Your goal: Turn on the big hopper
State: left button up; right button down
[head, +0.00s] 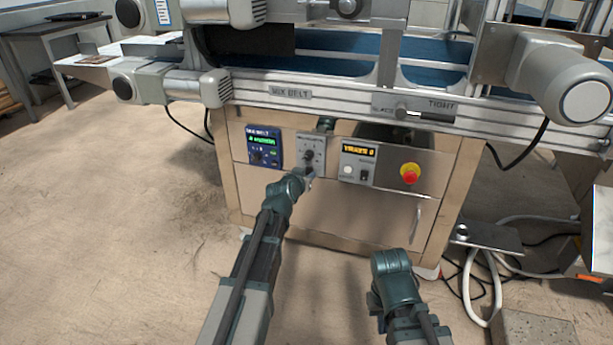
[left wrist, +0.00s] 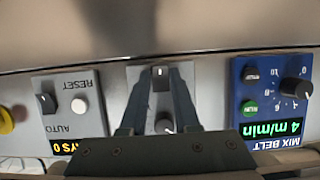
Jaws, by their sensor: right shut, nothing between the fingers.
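A grey control box (head: 311,148) with a small dark knob is set in the front panel below the belt. It shows upside down in the left wrist view, with a black switch (left wrist: 160,80) with a white mark and a round knob (left wrist: 165,125). My left gripper (head: 308,172) is in front of the lower part of this box. In the left wrist view its two fingers (left wrist: 162,85) stand apart, one on each side of the black switch; whether they touch it I cannot tell. My right gripper (head: 376,301) is low in front of the cabinet, shut and empty, its fingertips mostly hidden.
A blue MIX BELT box (head: 264,147) with a green display is left of the grey box. A counter box (head: 357,163) with a yellow display and a red emergency button (head: 410,173) are to the right. A drawer handle (head: 415,222) sticks out below. The belt frame overhangs the panel.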

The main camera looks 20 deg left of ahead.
pick_arm(q)
grip_shut()
jog(key=t+b, duration=0.1)
jog(key=b, duration=0.2)
jog(key=t+b, duration=0.2)
jog(key=b, duration=0.1)
jog(key=shift+f, duration=0.4)
jog(key=o, duration=0.7)
grip_release()
